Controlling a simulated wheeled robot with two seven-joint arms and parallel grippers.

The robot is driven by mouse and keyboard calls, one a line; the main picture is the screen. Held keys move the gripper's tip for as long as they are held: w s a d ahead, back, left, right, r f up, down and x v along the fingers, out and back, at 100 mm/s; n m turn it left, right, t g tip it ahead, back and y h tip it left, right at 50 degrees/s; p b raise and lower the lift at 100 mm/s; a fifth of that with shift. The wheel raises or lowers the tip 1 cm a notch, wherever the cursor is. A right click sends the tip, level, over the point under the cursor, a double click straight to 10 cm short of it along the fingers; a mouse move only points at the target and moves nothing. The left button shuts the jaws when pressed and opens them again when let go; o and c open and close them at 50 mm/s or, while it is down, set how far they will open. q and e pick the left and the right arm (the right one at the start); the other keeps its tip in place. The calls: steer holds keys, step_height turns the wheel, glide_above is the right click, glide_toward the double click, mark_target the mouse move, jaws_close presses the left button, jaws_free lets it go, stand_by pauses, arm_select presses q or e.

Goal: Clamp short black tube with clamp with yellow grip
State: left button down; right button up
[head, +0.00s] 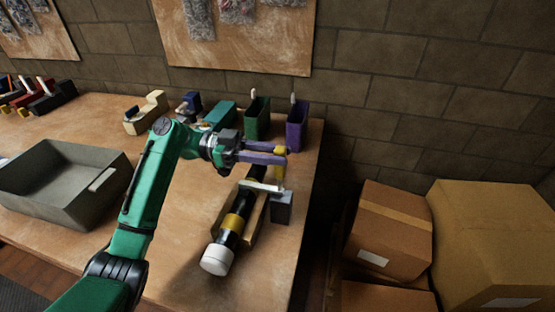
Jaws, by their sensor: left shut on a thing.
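The short black tube (244,203) lies in a wooden cradle (257,222) near the right end of the table. It has a yellow band and a white cap at its near end. The clamp with the yellow grip (280,174) is at the far part of the tube, its pale bar reaching across above the tube and a dark grey block at its right side. I cannot tell whether the bar touches the tube. My left gripper (284,155) is shut on the clamp's yellow grip from the left. My right gripper is not in view.
A grey bin (65,207) stands at the left of the table. Green (257,119) and purple (296,128) holders and a teal block (219,116) stand along the back. Cardboard boxes (390,228) are beyond the table's right edge. Bare tabletop lies left of the cradle.

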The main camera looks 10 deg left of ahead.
arm_select(q)
steer(key=c, duration=0.6)
jaws_free()
steer(key=shift+c, duration=0.2)
steer(key=a+b, duration=0.4)
steer(key=a, duration=1)
steer(key=shift+w+a+f, duration=0.3)
steer(key=shift+w+f, duration=0.05)
steer(key=shift+w, duration=0.1)
